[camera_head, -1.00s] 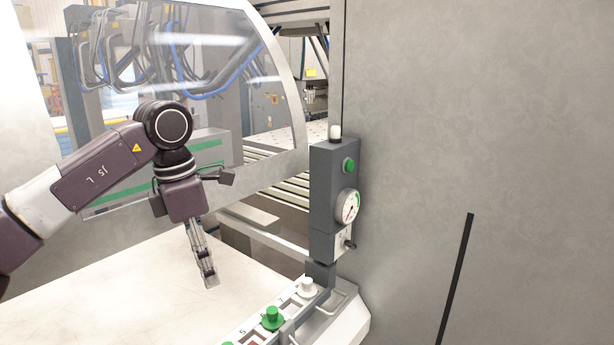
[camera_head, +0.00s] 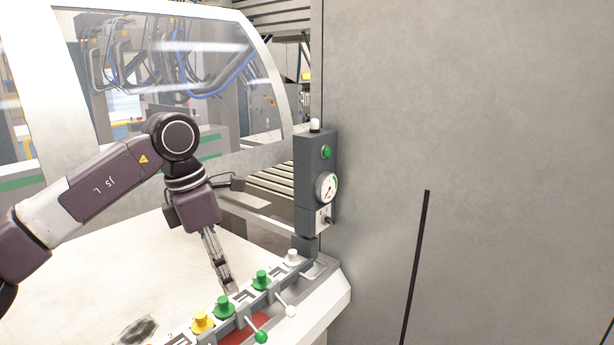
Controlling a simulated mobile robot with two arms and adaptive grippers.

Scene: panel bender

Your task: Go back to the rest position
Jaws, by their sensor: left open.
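My left gripper (camera_head: 226,284) hangs from the arm that comes in from the left, fingers pointing down. It is open and nothing shows between its fingers. Its tips are over the pale table (camera_head: 80,270), just behind the row of buttons in the picture; whether they touch anything I cannot tell. My right gripper is not in view.
The control strip holds a yellow button (camera_head: 203,321), green buttons (camera_head: 262,280), a white button (camera_head: 291,258) and small levers (camera_head: 290,310). A grey control box (camera_head: 315,185) with a gauge stands behind it. A large grey panel (camera_head: 470,150) fills the right; a clear guard (camera_head: 165,70) stands behind.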

